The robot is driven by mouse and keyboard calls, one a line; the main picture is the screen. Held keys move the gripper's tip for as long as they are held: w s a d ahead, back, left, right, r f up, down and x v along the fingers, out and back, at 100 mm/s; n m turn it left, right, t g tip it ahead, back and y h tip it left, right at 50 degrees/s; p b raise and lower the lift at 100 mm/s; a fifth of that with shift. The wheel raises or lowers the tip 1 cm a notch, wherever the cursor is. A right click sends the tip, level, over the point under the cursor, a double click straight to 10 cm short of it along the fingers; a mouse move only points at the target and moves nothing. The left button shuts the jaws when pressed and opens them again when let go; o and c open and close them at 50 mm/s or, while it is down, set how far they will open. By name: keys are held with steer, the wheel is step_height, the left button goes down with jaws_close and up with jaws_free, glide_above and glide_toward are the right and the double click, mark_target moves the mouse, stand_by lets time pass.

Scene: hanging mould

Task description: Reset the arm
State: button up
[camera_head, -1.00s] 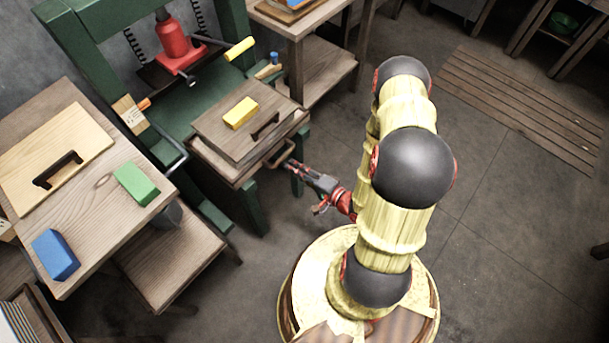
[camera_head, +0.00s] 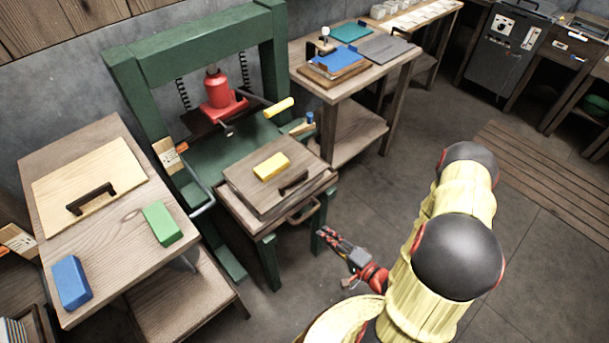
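My arm (camera_head: 457,256) stands at the lower right, bent, with pale yellow links and black joints. My gripper (camera_head: 335,240) points up and left from the red wrist, low in front of the green press. Its fingers are small here, and I cannot tell whether they are open or shut. It sits to the right of and below the drawer handle (camera_head: 304,211), apart from it as far as I can see. No held object shows at the fingertips.
The green press (camera_head: 273,75) holds a red jack (camera_head: 219,93). A wooden board (camera_head: 244,190) with a yellow block (camera_head: 271,166) lies before it. The left table (camera_head: 115,233) bears a handled board, a green block (camera_head: 163,222) and a blue block (camera_head: 72,282).

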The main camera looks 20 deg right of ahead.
steer(key=w+d+r+n+g+h, duration=0.4)
steer(key=w+d+r+n, duration=0.25)
steer(key=w+d, duration=0.3)
step_height(320, 180, up, 16)
steer(key=w+n+g+h, duration=0.1)
steer(key=n+g+h, duration=0.1)
steer(key=n+h, duration=0.15)
steer(key=s+a+r+n+g, duration=0.1)
steer(key=s+a+r, duration=0.2)
steer(key=r, duration=0.2)
steer(key=s+a+r+g, duration=0.1)
steer(key=s+a+r, duration=0.2)
steer(key=r, duration=0.2)
steer(key=s+a+r+n+y, duration=0.1)
steer(key=s+a+r, duration=0.2)
steer(key=s+a, duration=0.3)
steer(key=s+a+r+n+g+y, duration=0.1)
steer(key=s+a+r, duration=0.3)
steer(key=s, duration=0.5)
steer(key=shift+a+n+y, duration=0.35)
steer(key=shift+a+n, duration=0.35)
steer(key=shift+a, duration=0.15)
